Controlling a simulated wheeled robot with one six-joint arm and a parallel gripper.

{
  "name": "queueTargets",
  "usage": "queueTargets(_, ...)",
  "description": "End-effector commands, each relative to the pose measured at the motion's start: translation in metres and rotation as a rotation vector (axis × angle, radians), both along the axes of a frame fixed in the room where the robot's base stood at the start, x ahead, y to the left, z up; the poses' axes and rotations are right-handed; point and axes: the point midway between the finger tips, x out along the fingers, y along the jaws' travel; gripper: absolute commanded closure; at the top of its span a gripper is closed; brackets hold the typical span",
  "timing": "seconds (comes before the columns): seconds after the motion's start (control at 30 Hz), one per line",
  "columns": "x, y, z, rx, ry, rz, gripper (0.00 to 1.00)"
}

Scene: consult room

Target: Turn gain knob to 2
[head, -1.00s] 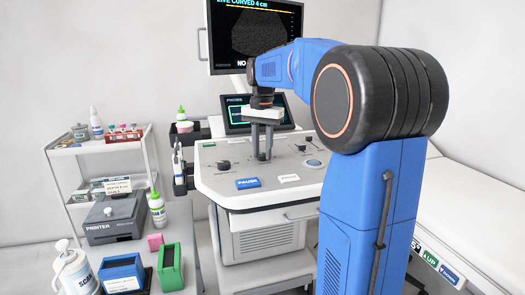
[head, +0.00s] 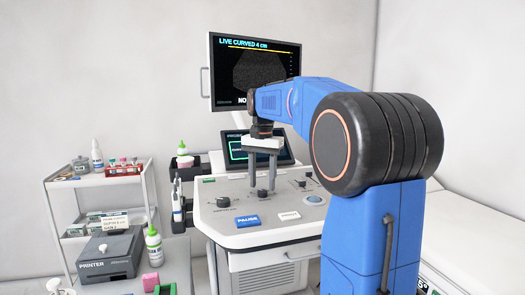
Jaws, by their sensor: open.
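The grey ultrasound console panel (head: 225,230) carries several dark knobs. One dark knob (head: 262,194) sits right below my gripper (head: 262,185). My gripper points straight down, its two grey fingers apart, with nothing seen between them. Its tips are at or just above that knob; I cannot tell whether they touch it. Another knob (head: 222,201) is to the left, and a small control (head: 301,183) is to the right. The knob labels and pointer positions are too small to read, so I cannot tell which knob is gain or its setting.
A monitor (head: 255,70) reading "LIVE CURVED 4 cm" and a tilted touch screen (head: 236,150) stand behind the panel. A blue PAUSE key (head: 247,221) and a white key (head: 288,215) lie in front. A bottle cart (head: 95,182) and printer (head: 110,255) are left; a couch is right.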

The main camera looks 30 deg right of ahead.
Motion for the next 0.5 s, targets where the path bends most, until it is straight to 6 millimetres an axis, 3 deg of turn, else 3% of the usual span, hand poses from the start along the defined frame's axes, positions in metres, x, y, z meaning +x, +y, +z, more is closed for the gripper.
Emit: queueTargets(0.5, 0.001, 0.0, 0.103, -0.001, -0.003, 0.0, 0.55)
